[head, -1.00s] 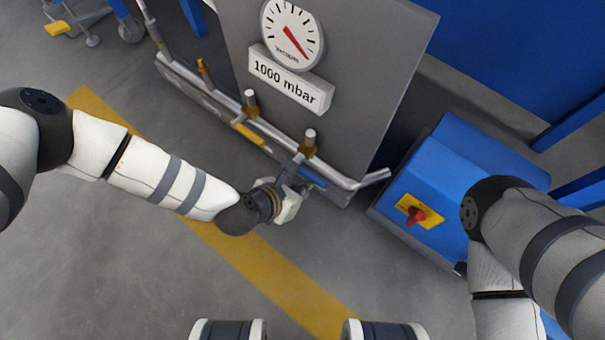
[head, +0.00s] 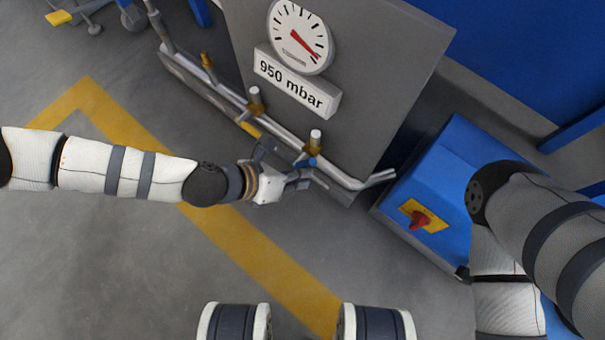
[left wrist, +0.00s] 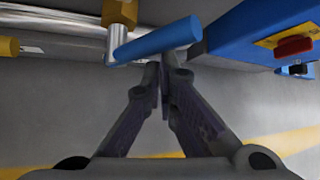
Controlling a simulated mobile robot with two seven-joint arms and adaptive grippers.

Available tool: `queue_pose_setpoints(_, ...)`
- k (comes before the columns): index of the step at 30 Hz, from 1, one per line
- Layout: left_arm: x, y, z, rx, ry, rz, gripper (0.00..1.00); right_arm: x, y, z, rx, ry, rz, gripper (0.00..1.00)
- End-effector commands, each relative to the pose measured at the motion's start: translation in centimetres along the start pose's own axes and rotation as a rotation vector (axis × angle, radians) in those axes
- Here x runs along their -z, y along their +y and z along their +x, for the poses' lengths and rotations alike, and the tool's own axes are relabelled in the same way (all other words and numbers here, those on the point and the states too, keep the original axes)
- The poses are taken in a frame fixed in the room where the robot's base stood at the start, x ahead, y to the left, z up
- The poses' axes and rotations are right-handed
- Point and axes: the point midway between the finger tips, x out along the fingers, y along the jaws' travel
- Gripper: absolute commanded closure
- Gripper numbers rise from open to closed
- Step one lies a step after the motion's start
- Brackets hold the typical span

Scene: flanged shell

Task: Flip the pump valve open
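The blue valve handle (head: 305,163) sits on the pipe at the right end of the row, below a brass valve body (head: 313,149). In the left wrist view the blue handle (left wrist: 160,41) lies across the picture, tilted, just beyond my fingertips. My left gripper (head: 303,181) is beside the handle in the head view. In the left wrist view the fingers of my left gripper (left wrist: 164,74) come together at the tips, with nothing visible between them. The fingertips are very near the handle; I cannot tell if they touch. My right gripper is out of view.
A dial gauge (head: 300,37) above a sign (head: 296,83) reading 950 mbar is on the grey panel (head: 375,75). A blue box with a red knob (head: 420,221) stands at right. A yellow-handled valve (head: 250,128) is farther left on the pipe. The floor in front is clear.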

Motion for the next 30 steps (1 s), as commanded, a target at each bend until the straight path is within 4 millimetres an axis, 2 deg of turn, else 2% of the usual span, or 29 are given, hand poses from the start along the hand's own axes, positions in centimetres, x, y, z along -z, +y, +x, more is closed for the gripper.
queue_pose_setpoints(10,-0.9,0.7,-0.9,-0.002,-0.003,0.003,1.00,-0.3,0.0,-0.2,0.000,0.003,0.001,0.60)
queue_pose_setpoints(30,-1.2,1.4,-1.3,-0.001,0.000,0.003,1.00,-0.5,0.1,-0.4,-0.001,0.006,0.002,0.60)
